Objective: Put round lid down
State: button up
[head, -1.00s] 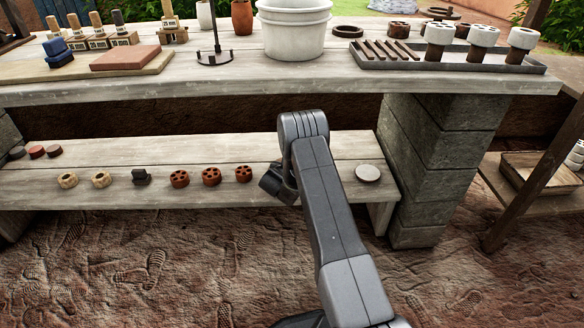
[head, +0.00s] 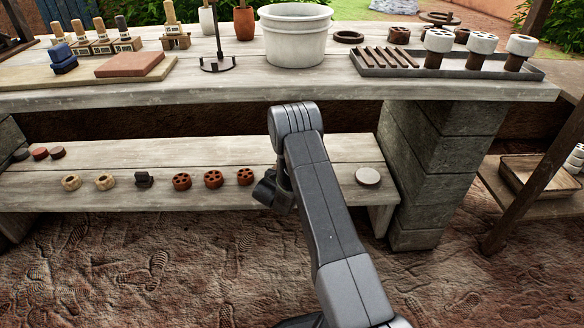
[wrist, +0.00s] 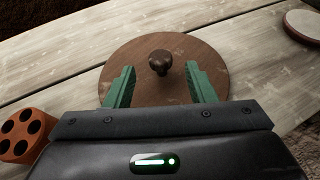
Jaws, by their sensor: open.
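The round lid (wrist: 140,88), a brown wooden disc with a dark knob (wrist: 160,62), lies on pale planks in the wrist view. My gripper (wrist: 160,66) is open above it, its green fingers to the left and right of the knob. Both fingers stand apart from the knob. The near part of the lid is hidden behind my gripper body. In the head view my arm hides the lid, and the fingers cannot be made out.
The lower shelf (head: 100,200) holds several reddish wheel-like pieces (head: 213,179) to the left and a pale disc (head: 367,176) to the right. An orange holed piece (wrist: 24,135) is close at the wrist view's left. The workbench top (head: 200,92) overhangs behind; a block pillar (head: 430,170) stands right.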

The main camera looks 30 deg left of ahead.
jog(key=p+v, duration=0.1)
jog(key=v, duration=0.5)
dwell(0.3)
